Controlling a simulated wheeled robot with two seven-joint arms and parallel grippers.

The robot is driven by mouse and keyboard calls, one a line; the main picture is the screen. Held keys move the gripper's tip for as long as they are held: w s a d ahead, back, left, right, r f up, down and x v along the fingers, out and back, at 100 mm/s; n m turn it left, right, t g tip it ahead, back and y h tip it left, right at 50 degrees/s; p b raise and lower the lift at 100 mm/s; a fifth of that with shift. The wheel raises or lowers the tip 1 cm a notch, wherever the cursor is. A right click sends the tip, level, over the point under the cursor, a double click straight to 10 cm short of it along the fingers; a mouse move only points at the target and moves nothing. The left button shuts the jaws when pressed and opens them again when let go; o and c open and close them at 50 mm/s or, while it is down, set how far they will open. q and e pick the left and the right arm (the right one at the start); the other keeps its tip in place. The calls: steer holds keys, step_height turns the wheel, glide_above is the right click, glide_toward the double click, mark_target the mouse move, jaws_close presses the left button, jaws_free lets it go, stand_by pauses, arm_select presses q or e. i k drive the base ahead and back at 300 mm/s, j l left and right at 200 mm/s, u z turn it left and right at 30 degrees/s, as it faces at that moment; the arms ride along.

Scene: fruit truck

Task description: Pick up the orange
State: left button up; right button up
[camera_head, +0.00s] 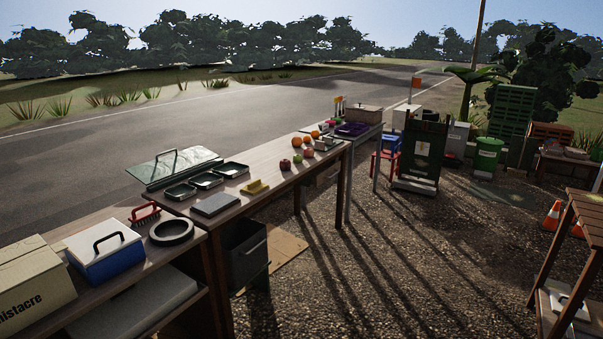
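Several small round fruits sit in a group at the far end of the long wooden table (262,160). An orange-coloured fruit (315,134) lies near the table's back edge. Another orange-coloured fruit (297,142) lies a little nearer and to the left. Dark red fruits (285,165) lie in front of them. The fruits are small and far off, so their exact kinds are hard to tell. Neither of my grippers shows in this view.
Trays (205,180), a grey flat box (215,204) and a yellow item (255,187) occupy the table's near half. A blue-and-white cooler (103,262) and cardboard box (32,290) stand at lower left. Gravel ground (390,270) right of the table is mostly open.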

mark_target(296, 141)
steer(key=i+l+z, duration=0.25)
steer(key=i, duration=0.7)
steer(key=i+z, duration=0.3)
steer(key=i, duration=0.65)
